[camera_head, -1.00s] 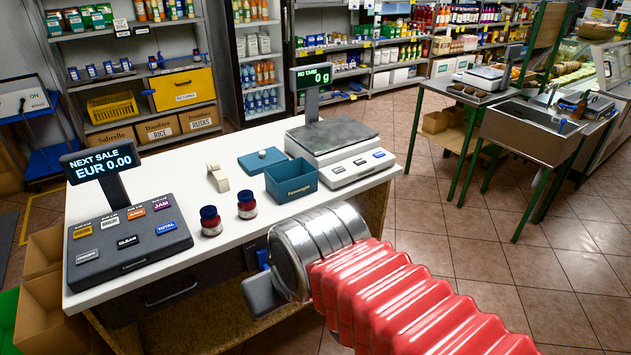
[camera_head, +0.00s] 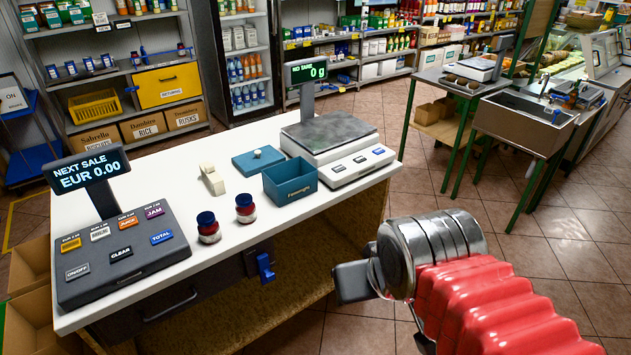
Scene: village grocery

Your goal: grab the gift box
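An open teal box (camera_head: 290,182) with gold lettering stands upright on the white counter, in front of the scale. A flat teal lid with a knob (camera_head: 258,160) lies behind it to the left. This box looks like the gift box; no other box on the counter does. My gripper (camera_head: 353,283) shows as a dark grey block at the end of my silver wrist, low and to the right of the box, in front of the counter. It is apart from the box. Its fingers are mostly hidden by the wrist, so I cannot see whether they are open.
A scale (camera_head: 328,140) stands right behind the box. Two dark-lidded red jars (camera_head: 245,209) and a cream dispenser (camera_head: 212,180) stand to its left, with the till (camera_head: 120,255) farther left. A blue hook (camera_head: 265,267) is on the counter front.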

